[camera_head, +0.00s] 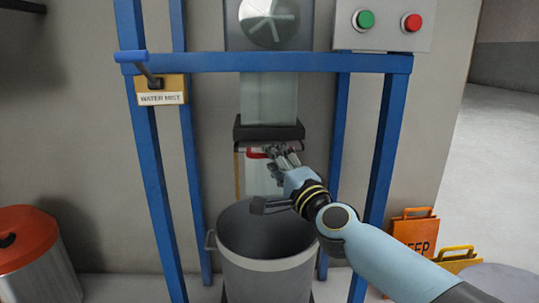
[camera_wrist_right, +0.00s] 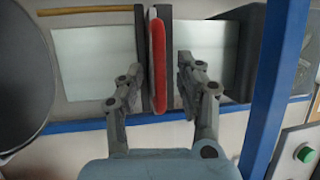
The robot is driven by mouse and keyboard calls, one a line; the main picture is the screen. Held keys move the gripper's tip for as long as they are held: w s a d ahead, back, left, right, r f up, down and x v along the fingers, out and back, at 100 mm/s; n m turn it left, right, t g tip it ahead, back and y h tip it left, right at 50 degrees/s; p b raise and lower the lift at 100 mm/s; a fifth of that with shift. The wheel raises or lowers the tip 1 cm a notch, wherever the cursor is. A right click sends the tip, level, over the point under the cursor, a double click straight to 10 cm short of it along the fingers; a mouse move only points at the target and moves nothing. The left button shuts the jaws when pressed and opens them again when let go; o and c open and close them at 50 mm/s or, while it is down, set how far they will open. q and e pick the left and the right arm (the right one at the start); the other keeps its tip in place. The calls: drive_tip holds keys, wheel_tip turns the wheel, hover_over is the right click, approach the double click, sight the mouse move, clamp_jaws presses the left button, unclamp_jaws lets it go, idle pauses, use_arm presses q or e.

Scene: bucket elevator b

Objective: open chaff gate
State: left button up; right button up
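The chaff gate has a long red handle (camera_wrist_right: 157,65), seen near the middle of the right wrist view. A small red part of it shows in the head view (camera_head: 257,154), just below the dark collar (camera_head: 268,131) at the foot of the pale chute (camera_head: 270,98). My right gripper (camera_head: 277,158) is at the handle and covers part of it. In the wrist view its fingers (camera_wrist_right: 160,75) stand apart, one on each side of the handle, with gaps showing. Contact is not visible. My left gripper is not in view.
A grey bucket (camera_head: 268,265) stands below the chute. Blue frame posts (camera_head: 386,150) flank it, the right one near my arm. A water mist lever (camera_head: 135,57) is upper left, and a green and red button box (camera_head: 385,22) upper right. Orange-lidded bin (camera_head: 30,235) stands left.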

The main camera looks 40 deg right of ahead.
drive_tip(key=shift+x, duration=1.2)
clamp_jaws()
drive_tip(key=shift+f, duration=0.1)
